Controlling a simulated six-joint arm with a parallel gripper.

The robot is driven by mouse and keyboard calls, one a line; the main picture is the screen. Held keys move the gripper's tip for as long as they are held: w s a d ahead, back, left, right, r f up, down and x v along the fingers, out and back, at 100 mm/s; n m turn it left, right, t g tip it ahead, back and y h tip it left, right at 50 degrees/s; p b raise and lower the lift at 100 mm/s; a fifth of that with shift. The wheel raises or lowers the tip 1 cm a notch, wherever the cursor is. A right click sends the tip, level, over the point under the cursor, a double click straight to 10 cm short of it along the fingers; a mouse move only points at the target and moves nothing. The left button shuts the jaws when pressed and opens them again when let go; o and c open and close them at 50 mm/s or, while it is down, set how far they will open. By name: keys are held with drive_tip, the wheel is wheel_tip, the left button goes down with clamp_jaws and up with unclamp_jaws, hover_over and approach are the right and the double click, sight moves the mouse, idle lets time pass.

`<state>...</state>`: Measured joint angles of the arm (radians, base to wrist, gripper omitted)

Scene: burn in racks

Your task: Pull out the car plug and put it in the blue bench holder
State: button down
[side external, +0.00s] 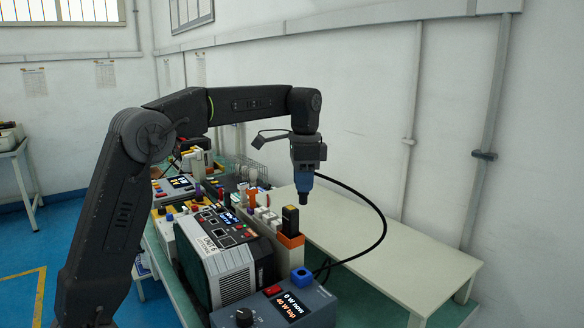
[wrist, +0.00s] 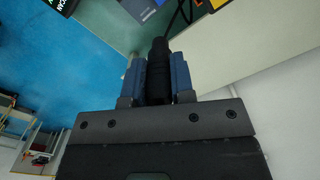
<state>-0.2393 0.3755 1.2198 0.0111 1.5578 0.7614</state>
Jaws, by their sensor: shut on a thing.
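My gripper (side external: 303,182) is shut on a black car plug (side external: 303,200), which points down and hangs in the air above the row of devices. In the wrist view the plug (wrist: 158,68) sits between the two blue fingers, with its far end beyond the fingertips. A black cable (side external: 384,222) loops from near the gripper out to the right and back down behind the grey box.
The grey box (side external: 262,308) has a knob and a display reading "0 W now, 40 W top". An orange socket block with a black piece (side external: 290,222) stands behind the holder. A grey and white unit (side external: 218,257) is left. A pale bench (side external: 380,245) at right is clear.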

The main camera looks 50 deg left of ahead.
wheel_tip(320, 180, down, 12)
drive_tip(key=shift+f, duration=0.25)
drive_tip(key=shift+f, duration=2.85)
drive_tip(key=c, duration=1.5)
unclamp_jaws()
clamp_jaws()
